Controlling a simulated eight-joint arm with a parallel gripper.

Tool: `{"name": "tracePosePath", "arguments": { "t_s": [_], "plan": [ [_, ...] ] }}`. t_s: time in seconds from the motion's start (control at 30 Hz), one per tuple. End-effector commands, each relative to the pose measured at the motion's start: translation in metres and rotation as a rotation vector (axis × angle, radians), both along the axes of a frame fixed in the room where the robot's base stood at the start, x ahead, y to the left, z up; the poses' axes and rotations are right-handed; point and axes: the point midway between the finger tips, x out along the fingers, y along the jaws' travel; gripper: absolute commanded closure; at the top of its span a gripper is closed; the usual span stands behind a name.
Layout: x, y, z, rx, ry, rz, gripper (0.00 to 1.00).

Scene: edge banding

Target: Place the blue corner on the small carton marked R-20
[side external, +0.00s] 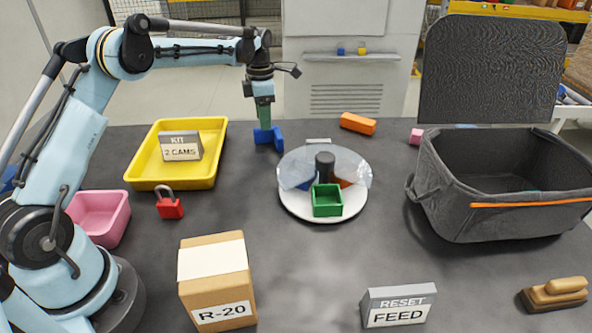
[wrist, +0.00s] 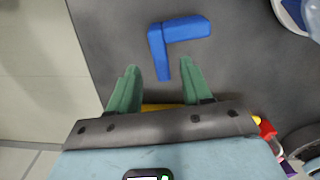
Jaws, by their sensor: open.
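The blue corner (side external: 268,137) is an L-shaped piece lying on the dark table near its far edge, below my gripper (side external: 264,117). In the wrist view the blue corner (wrist: 178,38) lies just beyond the green fingertips of my gripper (wrist: 160,72), one arm of it pointing toward the gap between them. The fingers are apart with nothing between them. The small carton marked R-20 (side external: 217,285) stands at the front left of the table, with a pale strip across its top, which is bare.
A yellow tray (side external: 137,180) with a "KIT 2 CAMS" sign, a red padlock (side external: 169,205) and a pink bin (side external: 108,220) are at left. A round turntable (side external: 347,209) with a green box is central. A grey crate (side external: 495,212) stands right, a RESET FEED sign (side external: 398,304) in front.

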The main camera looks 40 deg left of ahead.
Motion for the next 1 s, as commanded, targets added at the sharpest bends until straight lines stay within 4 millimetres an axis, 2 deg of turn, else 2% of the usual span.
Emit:
{"name": "tracePosePath", "arguments": {
  "t_s": [0.4,0.7,1.0],
  "plan": [
    [0.003,-0.003,-0.048,0.0,0.0,0.0,0.51],
    [0.003,-0.004,-0.053,0.0,0.0,-0.001,0.51],
    [0.003,-0.004,-0.052,0.0,0.0,-0.001,0.97]
  ]
}}
